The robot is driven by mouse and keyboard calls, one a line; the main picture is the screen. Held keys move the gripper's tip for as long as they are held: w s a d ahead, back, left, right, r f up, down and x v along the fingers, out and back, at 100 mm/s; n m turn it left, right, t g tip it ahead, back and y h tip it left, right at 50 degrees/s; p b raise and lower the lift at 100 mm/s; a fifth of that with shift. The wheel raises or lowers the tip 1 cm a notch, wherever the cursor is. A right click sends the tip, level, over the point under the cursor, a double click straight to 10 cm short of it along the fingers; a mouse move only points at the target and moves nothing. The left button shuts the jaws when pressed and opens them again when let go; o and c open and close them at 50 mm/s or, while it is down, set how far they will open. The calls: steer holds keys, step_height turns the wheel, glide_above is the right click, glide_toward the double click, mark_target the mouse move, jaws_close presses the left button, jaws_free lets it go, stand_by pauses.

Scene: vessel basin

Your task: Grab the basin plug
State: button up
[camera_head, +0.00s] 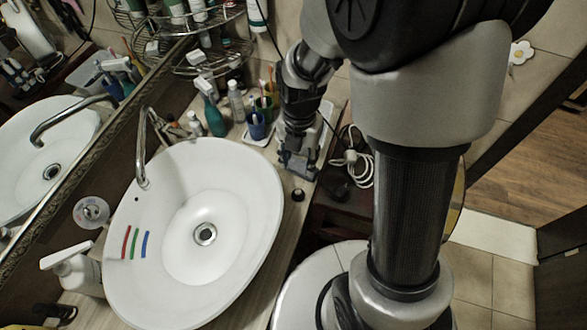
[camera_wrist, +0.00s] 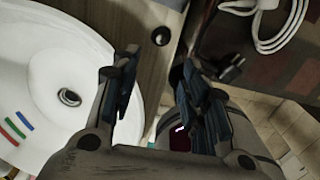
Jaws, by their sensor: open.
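The basin plug, a small dark round piece (camera_head: 297,194), lies on the narrow counter strip just right of the white basin (camera_head: 262,190). In the wrist view the plug (camera_wrist: 161,36) shows just beyond the gap between my fingertips, roughly in line with its middle. My gripper (camera_head: 297,172) points down beside the basin's upper right rim, close to the plug. In the wrist view my gripper (camera_wrist: 159,62) is open, with nothing between its fingers. The basin (camera_wrist: 75,28) has an open metal drain (camera_head: 205,233), and the drain also shows in the wrist view (camera_wrist: 69,97).
A faucet (camera_head: 146,150) rises at the basin's back left. Bottles and a blue cup (camera_head: 256,127) stand behind my gripper. A white cable (camera_head: 352,165) lies coiled to the right. A spray bottle (camera_head: 75,268) stands left of the basin.

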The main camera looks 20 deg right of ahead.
mark_target(298, 191)
step_height(298, 191, down, 16)
steer(key=b, duration=0.5)
steer(key=shift+s+d+f, duration=0.1)
steer(key=shift+f, duration=0.15)
steer(key=shift+r, duration=0.1)
jaws_close()
